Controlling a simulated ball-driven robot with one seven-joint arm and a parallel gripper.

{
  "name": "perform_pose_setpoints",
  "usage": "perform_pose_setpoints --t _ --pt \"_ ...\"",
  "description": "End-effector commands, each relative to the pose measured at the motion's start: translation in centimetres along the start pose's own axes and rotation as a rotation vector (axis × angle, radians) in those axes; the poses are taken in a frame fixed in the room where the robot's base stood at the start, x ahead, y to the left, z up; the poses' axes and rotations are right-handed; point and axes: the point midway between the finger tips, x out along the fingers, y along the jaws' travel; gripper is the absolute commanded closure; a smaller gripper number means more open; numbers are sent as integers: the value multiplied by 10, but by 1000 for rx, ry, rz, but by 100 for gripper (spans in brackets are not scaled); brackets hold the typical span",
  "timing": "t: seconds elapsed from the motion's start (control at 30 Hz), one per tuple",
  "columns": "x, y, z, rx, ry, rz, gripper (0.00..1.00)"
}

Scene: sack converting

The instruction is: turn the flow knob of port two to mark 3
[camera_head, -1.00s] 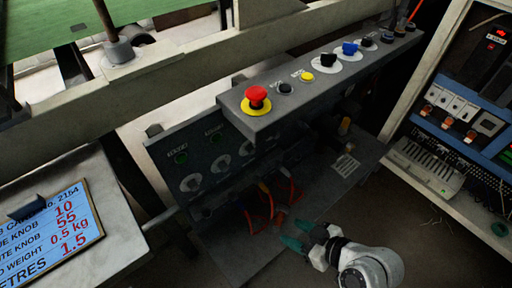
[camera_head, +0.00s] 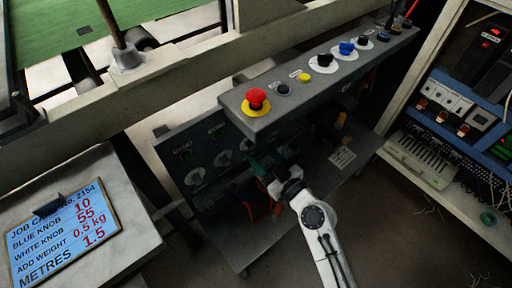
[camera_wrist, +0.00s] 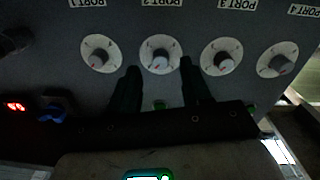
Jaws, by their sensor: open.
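The dial marks are too small to read. My gripper (camera_wrist: 160,78) is open, its two dark fingers on either side of the lower part of this dial, with the knob in the gap's line. I cannot tell how far the fingertips are from the panel. In the head view my gripper (camera_head: 263,166) is at the panel and hides part of the dial row.
Knobs of port one (camera_wrist: 98,55), port three (camera_wrist: 221,57) and port four (camera_wrist: 278,60) flank it. Above the panel juts a grey ledge (camera_head: 300,92) with a red emergency button (camera_head: 256,98) and several knobs. A job card (camera_head: 62,232) lies left.

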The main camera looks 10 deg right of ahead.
Motion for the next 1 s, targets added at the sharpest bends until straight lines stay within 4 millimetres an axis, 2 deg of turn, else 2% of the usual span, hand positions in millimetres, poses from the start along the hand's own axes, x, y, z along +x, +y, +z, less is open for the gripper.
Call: perform_pose_setpoints --t 0.1,0.2,0.6,1.0 --pt "17 -1 -1 0 1 -3 52" --pt "25 -1 -1 0 1 -3 52" --pt "30 -1 0 0 0 -2 53" --pt "30 -1 0 0 0 -2 91"
